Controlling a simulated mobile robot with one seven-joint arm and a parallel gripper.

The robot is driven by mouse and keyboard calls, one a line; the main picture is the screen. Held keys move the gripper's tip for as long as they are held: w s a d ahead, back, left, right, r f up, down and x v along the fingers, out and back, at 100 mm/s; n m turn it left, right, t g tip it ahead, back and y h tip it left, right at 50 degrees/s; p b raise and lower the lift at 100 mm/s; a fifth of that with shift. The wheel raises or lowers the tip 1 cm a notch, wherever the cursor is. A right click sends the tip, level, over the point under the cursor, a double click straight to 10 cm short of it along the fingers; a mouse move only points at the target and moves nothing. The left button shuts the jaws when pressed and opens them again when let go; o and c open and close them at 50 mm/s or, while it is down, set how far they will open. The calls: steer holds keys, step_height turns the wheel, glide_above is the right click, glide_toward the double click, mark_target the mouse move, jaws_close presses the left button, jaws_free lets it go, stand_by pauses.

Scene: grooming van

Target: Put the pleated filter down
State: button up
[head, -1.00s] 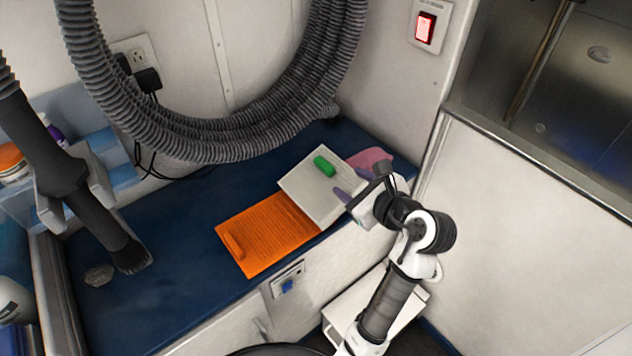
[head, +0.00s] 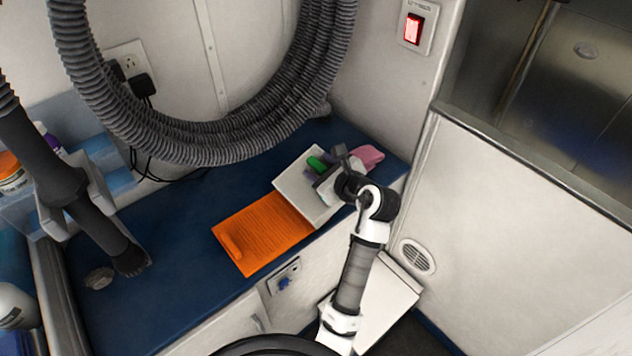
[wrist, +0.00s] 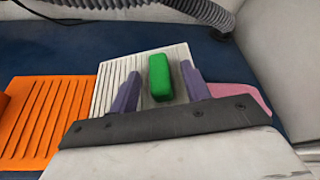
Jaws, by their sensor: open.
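A white ridged panel, which looks like the pleated filter (head: 294,189), lies on the blue worktop, with a green block-shaped handle (head: 316,164) on top. In the wrist view the pleats of the white panel (wrist: 110,84) and the green handle (wrist: 160,77) are plain. My gripper (wrist: 158,70) is open, its purple fingers on either side of the handle with gaps showing. In the head view my gripper (head: 318,171) is over the panel's right part and hides some of it. An orange ridged panel (head: 268,232) with an orange handle lies flat against or beside its left edge.
A pink item (head: 368,156) lies behind my gripper near the right wall. A grey ribbed hose (head: 200,143) hangs over the back of the blue worktop (head: 185,215). The worktop's left middle is clear. A dark dryer nozzle (head: 128,260) stands farther left.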

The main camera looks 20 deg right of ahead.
jaws_close()
steer(key=shift+s+d+r+b, duration=0.1)
steer(key=shift+s+r+b, duration=0.05)
steer(key=shift+r+b, duration=0.25)
step_height(320, 180, up, 6)
steer(key=shift+r+b, duration=0.15)
steer(key=shift+b, duration=0.3)
steer(key=s+d+b, duration=0.2)
steer(key=s+d, duration=0.1)
steer(key=s, duration=0.6)
steer(key=s+d+b, duration=0.1)
steer(key=s+d, duration=0.2)
steer(key=s, duration=0.6)
steer(key=shift+s+d+b, duration=0.3)
steer(key=shift+d+b, duration=0.05)
steer(key=shift+b, duration=0.05)
